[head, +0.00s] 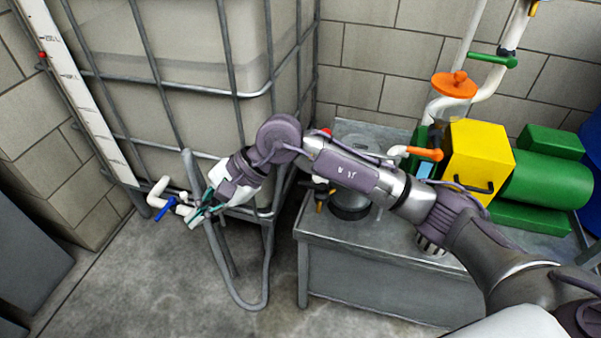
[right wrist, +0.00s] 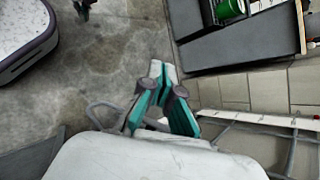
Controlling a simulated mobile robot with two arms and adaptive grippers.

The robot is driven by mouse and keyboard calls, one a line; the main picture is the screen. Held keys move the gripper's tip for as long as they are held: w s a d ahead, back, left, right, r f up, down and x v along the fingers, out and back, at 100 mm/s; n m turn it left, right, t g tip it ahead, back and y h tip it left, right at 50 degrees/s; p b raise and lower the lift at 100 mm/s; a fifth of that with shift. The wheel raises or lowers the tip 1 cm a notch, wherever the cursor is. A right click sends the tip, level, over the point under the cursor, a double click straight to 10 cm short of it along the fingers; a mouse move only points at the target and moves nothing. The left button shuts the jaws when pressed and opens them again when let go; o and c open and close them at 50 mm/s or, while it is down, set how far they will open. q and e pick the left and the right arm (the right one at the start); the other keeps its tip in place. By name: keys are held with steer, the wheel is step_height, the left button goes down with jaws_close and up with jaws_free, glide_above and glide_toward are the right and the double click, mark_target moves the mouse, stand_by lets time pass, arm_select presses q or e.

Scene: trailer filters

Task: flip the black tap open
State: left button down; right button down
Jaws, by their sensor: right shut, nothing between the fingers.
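My right gripper (head: 200,212) reaches in from the right, low at the front of the caged tank (head: 190,100). Its teal fingers are shut and empty, beside a white outlet pipe (head: 160,190) with a blue lever (head: 165,208). In the right wrist view the fingertips (right wrist: 162,70) come together above the grey floor. I cannot make out a black tap on this outlet; the gripper and wrist cover part of it. A black handle (head: 472,187) shows on the yellow box, far from the gripper.
A grey metal bench (head: 350,262) stands right of the tank, carrying the yellow box (head: 468,150), a green motor (head: 545,178) and orange-handled piping. The floor (head: 130,285) in front is clear.

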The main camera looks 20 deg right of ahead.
steer(key=w+d+f+n+t+h, duration=0.25)
steer(key=w+d+h, duration=0.3)
steer(key=d, duration=0.35)
step_height(320, 180, up, 5)
steer(key=n+t+h, duration=0.1)
steer(key=h, duration=0.6)
glide_above(312, 186)
steer(key=a, duration=0.3)
arm_select(q)
steer(key=shift+f+b, duration=0.4)
steer(key=shift+b, duration=0.05)
arm_select(e)
steer(key=shift+w+a+f, duration=0.2)
steer(key=shift+w+a, duration=0.05)
steer(key=shift+w, duration=0.15)
steer(key=shift+t, duration=0.25)
